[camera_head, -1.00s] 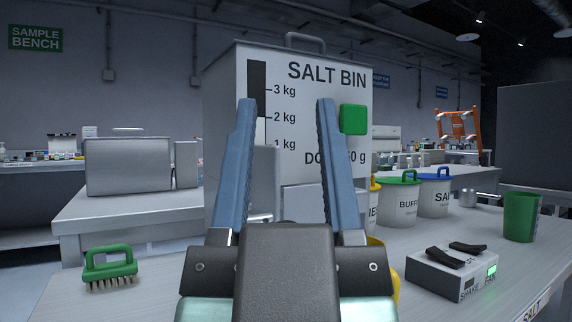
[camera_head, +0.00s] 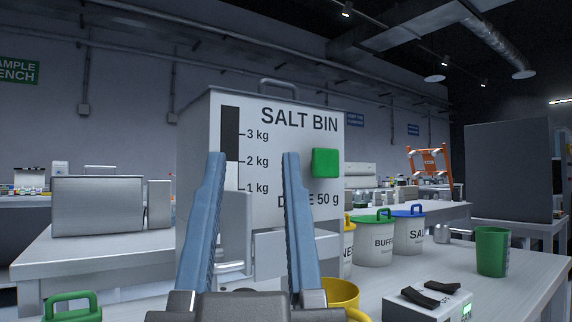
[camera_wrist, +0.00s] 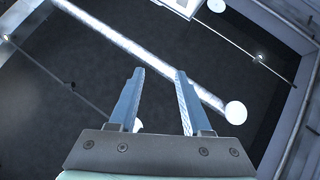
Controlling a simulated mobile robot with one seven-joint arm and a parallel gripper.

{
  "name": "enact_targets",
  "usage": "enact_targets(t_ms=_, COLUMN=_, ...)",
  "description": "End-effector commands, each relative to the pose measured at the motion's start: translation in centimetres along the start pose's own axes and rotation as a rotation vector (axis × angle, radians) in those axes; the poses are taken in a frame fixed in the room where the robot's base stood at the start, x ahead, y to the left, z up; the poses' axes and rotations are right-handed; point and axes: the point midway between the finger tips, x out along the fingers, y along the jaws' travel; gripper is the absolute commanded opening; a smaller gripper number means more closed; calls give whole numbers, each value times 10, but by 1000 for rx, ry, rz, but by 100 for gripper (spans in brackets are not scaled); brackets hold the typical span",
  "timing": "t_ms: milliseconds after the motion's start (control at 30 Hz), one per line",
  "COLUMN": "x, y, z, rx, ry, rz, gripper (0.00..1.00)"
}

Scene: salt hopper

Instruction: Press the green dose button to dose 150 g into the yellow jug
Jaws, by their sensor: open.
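The white salt bin (camera_head: 275,150) stands on the bench, with a level gauge, kg marks and partly covered dose lettering ending in "50 g". The green dose button (camera_head: 325,162) is on its front, at the upper right. The yellow jug (camera_head: 341,292) stands low in front of the bin, partly hidden by my gripper. My gripper (camera_head: 252,155) is open and empty, its blue fingers upright in front of the bin, the right fingertip left of the button. In the wrist view my gripper (camera_wrist: 159,72) points at the dark ceiling, with nothing between its fingers.
A small scale-like box (camera_head: 428,303) with black pads and a green light sits at the front right. A green cup (camera_head: 492,251) stands behind it. Lidded tubs (camera_head: 373,243) stand right of the bin.

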Motion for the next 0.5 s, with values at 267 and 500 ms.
enact_targets(t_ms=267, x=0, y=0, z=0, rx=0, ry=0, rz=0, gripper=0)
enact_targets(t_ms=500, x=0, y=0, z=0, rx=0, ry=0, rz=0, gripper=0)
